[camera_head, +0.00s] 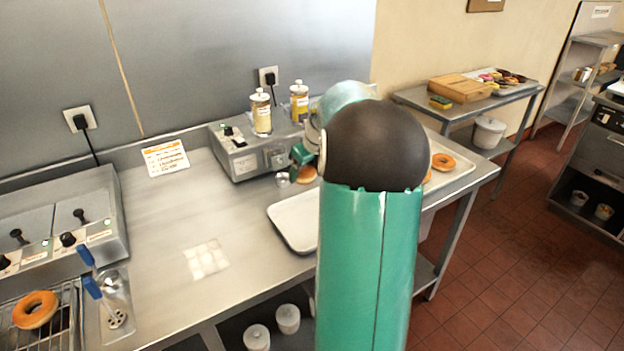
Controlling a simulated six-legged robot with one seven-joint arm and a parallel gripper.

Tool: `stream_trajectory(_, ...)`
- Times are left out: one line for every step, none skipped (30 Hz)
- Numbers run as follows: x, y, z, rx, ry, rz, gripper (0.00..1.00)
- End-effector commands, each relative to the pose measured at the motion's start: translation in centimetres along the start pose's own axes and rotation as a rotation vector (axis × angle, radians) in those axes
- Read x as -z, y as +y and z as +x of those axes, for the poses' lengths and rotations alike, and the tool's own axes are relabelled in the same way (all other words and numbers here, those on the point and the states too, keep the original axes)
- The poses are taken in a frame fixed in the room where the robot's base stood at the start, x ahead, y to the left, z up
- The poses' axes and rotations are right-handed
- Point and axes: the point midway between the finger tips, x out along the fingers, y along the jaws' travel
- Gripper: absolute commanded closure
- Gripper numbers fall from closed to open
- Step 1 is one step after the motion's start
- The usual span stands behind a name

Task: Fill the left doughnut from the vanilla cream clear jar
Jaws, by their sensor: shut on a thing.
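A grey filling machine (236,155) stands against the wall. Two clear jars with white lids and yellowish contents stand on it, a left jar (261,115) and a right jar (299,103); their labels are too small to read. My gripper (303,164), small and partly hidden by my arm, is at the machine's front right. It is shut on a golden doughnut (306,175), close to the machine's front. The grip itself is hard to see. Other doughnuts lie on the tray at the right, one in plain view (443,162) and one mostly behind my arm (427,177).
A pale tray (285,228) lies on the steel counter, its middle hidden by my arm. A fryer (60,225) and a rack with a doughnut (35,309) are at left. A notice card (166,157) lies at the wall. The counter's middle is mostly clear.

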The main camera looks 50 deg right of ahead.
Motion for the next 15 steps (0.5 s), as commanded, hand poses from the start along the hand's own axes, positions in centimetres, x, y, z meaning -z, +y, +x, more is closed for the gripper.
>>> stream_trajectory(-0.3,0.0,0.2,0.003,0.0,0.008,0.6)
stream_trajectory(-0.4,-0.1,0.3,0.006,0.0,0.014,0.6)
stream_trajectory(-0.5,-0.1,0.3,0.007,0.0,0.019,0.6)
stream_trajectory(-0.5,-0.2,0.4,0.008,0.0,0.021,0.6)
stream_trajectory(-0.5,-0.3,0.5,0.009,0.0,0.022,0.6)
stream_trajectory(-0.5,-0.4,0.6,0.009,0.0,0.022,0.6)
stream_trajectory(-0.5,-0.5,0.8,0.009,0.0,0.022,0.6)
stream_trajectory(-0.6,-0.5,0.9,0.008,0.0,0.022,0.6)
stream_trajectory(-0.7,-0.5,1.2,0.008,0.0,0.022,0.6)
stream_trajectory(-0.8,-0.5,1.4,0.008,0.0,0.021,0.6)
stream_trajectory(-0.9,-0.6,1.6,0.008,-0.001,0.021,0.6)
stream_trajectory(-1.0,-0.6,2.0,0.007,0.0,0.021,0.6)
stream_trajectory(-1.1,-0.6,2.3,0.007,0.001,0.021,0.6)
stream_trajectory(-1.1,-0.6,2.5,0.007,0.001,0.021,0.6)
stream_trajectory(-1.3,-0.7,2.8,0.007,0.001,0.022,0.6)
